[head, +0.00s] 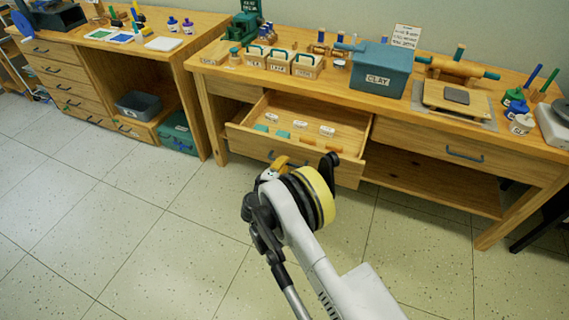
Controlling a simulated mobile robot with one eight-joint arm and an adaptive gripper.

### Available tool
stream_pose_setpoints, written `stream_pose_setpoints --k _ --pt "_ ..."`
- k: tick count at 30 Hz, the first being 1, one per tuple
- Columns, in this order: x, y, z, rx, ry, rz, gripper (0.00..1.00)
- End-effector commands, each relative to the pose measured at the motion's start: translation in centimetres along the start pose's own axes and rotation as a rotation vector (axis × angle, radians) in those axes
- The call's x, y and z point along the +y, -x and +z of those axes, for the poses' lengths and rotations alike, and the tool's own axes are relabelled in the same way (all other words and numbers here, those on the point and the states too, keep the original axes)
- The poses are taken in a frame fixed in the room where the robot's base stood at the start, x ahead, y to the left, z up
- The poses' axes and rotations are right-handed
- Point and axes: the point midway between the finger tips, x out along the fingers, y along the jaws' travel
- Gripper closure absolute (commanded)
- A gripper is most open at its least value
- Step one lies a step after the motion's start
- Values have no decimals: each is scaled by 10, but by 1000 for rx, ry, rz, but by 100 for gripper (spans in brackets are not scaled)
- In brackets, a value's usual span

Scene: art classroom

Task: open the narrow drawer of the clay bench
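The clay bench (217,72) stands along the wall at the right. Its narrower left drawer (258,142) is pulled well out, showing its inside with several small teal, white and orange pieces. A handle shows on its front, partly hidden by my arm. The wider right drawer (420,138) is shut and has a dark blue handle (465,154). My gripper (303,167) is just in front of the open drawer's front, near its handle. My own wrist covers much of it, so I cannot tell whether its fingers are open or touch the handle.
On the bench top stand a teal clay box (380,72), small labelled crates (280,62), a board with a grey slab (455,97) and several tools. A second wooden bench (85,60) with drawers is at the left. The tiled floor (110,220) in front is clear.

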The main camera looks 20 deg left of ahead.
Motion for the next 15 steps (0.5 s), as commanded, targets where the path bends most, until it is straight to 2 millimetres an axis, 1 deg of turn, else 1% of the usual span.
stream_pose_setpoints --k 2,3,5,15 --pt "1 0 1 -2 1 2 100" --pt "1 0 1 -2 1 2 86" --pt "1 0 1 -2 1 2 68" --pt "0 3 0 0 1 0 68"
